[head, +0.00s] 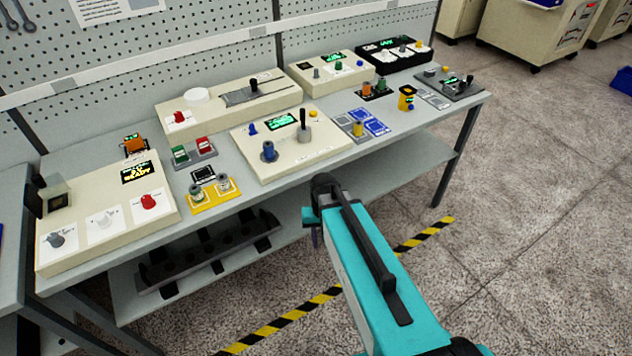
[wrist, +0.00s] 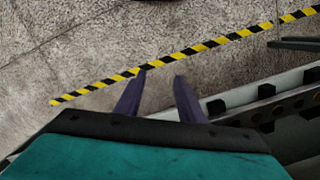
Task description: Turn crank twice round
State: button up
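My gripper (head: 316,238) is in front of the bench's front edge, below the bench top and apart from every device. In the wrist view the two purple fingers of my gripper (wrist: 161,76) stand apart with nothing between them. Several handles could be the crank, and I cannot tell which is. One is a black-knobbed handle (head: 254,87) on a grey plate at the back. A dark unit (head: 458,84) at the right also carries a small handle.
The bench top (head: 225,222) holds a cream box (head: 160,205) at the left, a yellow spindle tray (head: 215,196) and several small devices. A dark rack (head: 210,255) lies on the lower shelf. The floor (head: 520,220) to the right is open, with yellow-black tape (head: 290,318).

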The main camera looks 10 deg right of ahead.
jog(key=s+f+n+g+b, duration=0.2)
jog(key=s+f+b, duration=0.6)
jog(key=s+f, duration=1.7)
jog(key=s+g, duration=0.1)
jog(key=g, duration=0.1)
jog(key=shift+s+f+g+b, duration=0.3)
jog(key=shift+f+g, duration=0.1)
jog(key=shift+a, duration=0.1)
jog(key=shift+c, duration=0.6)
jog(key=shift+a, duration=0.1)
